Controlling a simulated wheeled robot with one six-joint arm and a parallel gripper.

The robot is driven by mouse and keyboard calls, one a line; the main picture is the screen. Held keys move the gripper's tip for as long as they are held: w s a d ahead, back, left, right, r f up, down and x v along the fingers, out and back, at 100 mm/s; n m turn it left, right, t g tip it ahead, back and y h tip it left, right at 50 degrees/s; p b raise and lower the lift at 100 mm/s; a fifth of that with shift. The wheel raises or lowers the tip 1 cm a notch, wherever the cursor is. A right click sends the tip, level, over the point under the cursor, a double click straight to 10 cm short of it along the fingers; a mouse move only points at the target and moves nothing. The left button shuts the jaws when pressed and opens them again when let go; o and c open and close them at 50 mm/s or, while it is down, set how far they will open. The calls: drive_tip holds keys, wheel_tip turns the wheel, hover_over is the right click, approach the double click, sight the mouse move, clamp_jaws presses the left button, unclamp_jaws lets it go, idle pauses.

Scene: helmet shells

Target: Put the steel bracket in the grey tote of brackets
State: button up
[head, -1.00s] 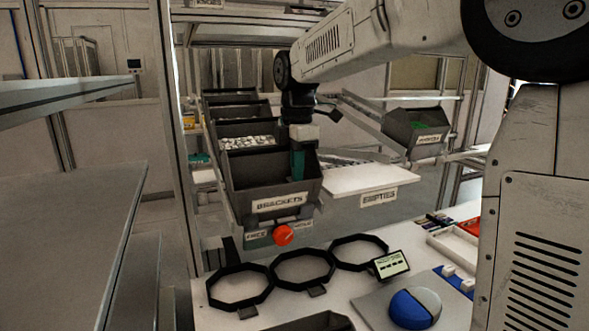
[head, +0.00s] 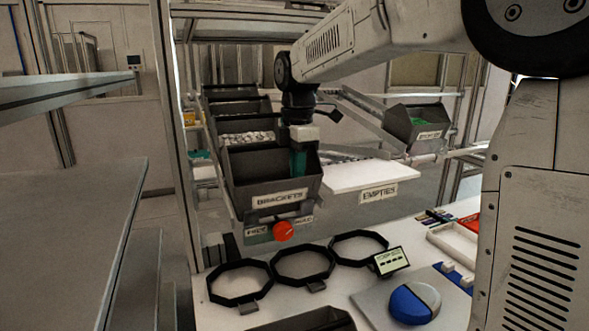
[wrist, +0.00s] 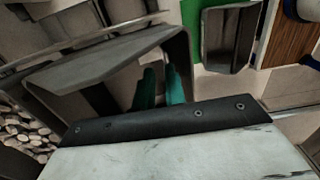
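The grey tote of brackets (head: 279,198), labelled BRACKETS, is the front tote in a row on a sloped rack in the head view. My gripper (head: 299,162) points down at the right side of this tote's mouth. Its teal fingers reach behind the tote's front wall line, so their tips are partly hidden. In the wrist view the two teal fingers (wrist: 160,88) stand close together, with a narrow gap between them. I cannot make out the steel bracket in either view, nor whether anything is between the fingers.
Another tote with pale parts (head: 248,137) sits behind. A white shelf labelled EMPTIES (head: 360,176) is right of the tote, with a dark bin (head: 415,126) beyond. A red knob (head: 284,232) is below the tote. Black octagonal rings (head: 303,264) stand on the bench in front.

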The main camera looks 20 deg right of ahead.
wheel_tip(320, 180, up, 13)
drive_tip(key=s+f+m, duration=0.9)
drive_tip(key=s+f, duration=0.1)
drive_tip(key=s, duration=0.5)
drive_tip(key=s+f+m+t, duration=0.1)
drive_tip(key=s+f+m, duration=0.8)
drive_tip(key=s, duration=0.7)
wheel_tip(320, 180, down, 2)
drive_tip(key=shift+d+f, duration=0.1)
drive_tip(key=shift+d, duration=0.35)
